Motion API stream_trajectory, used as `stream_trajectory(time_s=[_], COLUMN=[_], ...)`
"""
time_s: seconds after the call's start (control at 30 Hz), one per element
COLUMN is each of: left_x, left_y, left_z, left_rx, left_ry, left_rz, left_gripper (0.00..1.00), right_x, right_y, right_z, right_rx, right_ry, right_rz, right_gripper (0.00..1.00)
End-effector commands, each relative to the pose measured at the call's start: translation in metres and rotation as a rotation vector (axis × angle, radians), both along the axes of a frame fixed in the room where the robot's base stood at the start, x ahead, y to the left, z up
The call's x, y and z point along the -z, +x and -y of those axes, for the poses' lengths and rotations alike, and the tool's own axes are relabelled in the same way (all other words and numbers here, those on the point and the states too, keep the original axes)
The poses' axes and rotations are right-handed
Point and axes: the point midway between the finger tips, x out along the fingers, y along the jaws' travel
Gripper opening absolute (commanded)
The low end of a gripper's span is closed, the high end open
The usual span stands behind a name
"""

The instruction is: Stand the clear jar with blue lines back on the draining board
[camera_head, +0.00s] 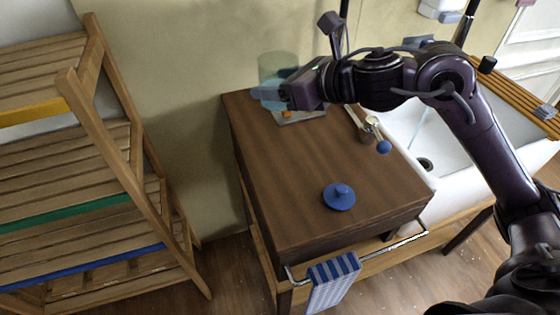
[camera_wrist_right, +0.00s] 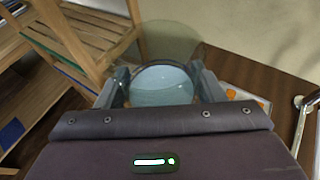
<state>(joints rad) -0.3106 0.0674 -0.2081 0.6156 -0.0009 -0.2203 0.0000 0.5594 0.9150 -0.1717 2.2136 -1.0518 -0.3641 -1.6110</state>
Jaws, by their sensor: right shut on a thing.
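The clear bluish jar (camera_head: 278,66) is at the back left corner of the brown wooden board (camera_head: 290,165) beside the sink. My right gripper (camera_head: 284,93) is shut on the jar, coming in from the right. In the right wrist view the jar (camera_wrist_right: 165,84) sits between the two fingers, its round opening or base showing pale blue. Its blue lines are too faint to make out. The jar looks upright or slightly tilted; I cannot tell whether its base touches the board. My left gripper is not in view.
A blue knobbed lid (camera_head: 340,197) lies on the board's front part. A small grey tray (camera_head: 314,113) lies near the jar. Slatted shelves (camera_head: 90,190) stand left. The board's middle is clear.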

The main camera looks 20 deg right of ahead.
Motion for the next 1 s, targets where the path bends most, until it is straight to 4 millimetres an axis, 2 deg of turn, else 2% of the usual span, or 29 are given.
stream_trajectory(time_s=[0.07,0.17,0.6,0.7,1.0], left_x=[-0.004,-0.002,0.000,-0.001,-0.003], left_y=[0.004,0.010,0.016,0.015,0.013], left_z=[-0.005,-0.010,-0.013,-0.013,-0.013], left_rx=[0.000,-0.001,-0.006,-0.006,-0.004], left_ry=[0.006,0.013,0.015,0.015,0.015], left_rz=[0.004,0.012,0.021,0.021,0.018], left_gripper=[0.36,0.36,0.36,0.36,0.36], right_x=[-0.004,0.008,0.113,0.132,0.162], right_y=[-0.003,-0.005,-0.006,-0.005,-0.005], right_z=[0.001,0.000,0.001,0.001,0.001], right_rx=[-0.027,-0.040,-0.034,-0.035,-0.035], right_ry=[0.003,0.004,0.007,0.006,0.004], right_rz=[-0.002,-0.005,-0.007,-0.004,-0.002], right_gripper=[0.27,0.27,0.27,0.27,0.27])
